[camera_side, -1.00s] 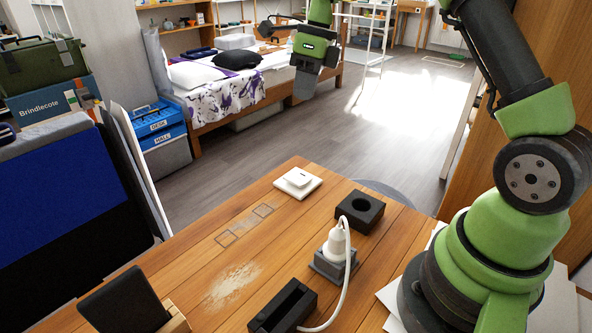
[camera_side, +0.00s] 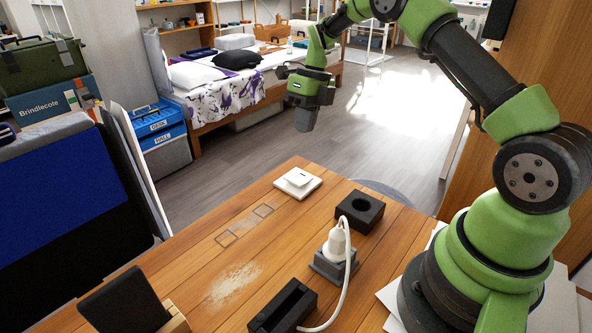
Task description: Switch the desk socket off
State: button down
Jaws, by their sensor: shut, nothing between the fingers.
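The wooden desk (camera_side: 190,265) holds a white square plate with a raised rocker (camera_side: 298,180) near its far edge, which looks like the switch. A grey socket block (camera_side: 333,264) with a white plug (camera_side: 336,243) in it stands nearer, and a white cable runs from the plug towards the front. Which way the rocker is tipped is too small to tell. My gripper (camera_side: 305,121) is shut and empty, pointing down in the air above and beyond the white switch plate, apart from it.
A black block with a round hole (camera_side: 360,212) stands right of the plate. A black slotted block (camera_side: 284,307) and a dark tilted panel on a wooden stand (camera_side: 125,303) are at the front. Papers lie under my base. The desk's left middle is clear, with pale powder (camera_side: 235,284).

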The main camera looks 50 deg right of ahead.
aim_at(298, 179)
jog(key=x, duration=1.1)
jog(key=shift+a+f, duration=0.1)
jog(key=shift+f, duration=0.2)
jog(key=shift+f, duration=0.15)
jog(key=shift+d+r, duration=0.25)
jog(key=shift+d, duration=0.45)
notch_tip(298, 179, up, 14)
jog(key=shift+d, duration=0.15)
dwell(0.3)
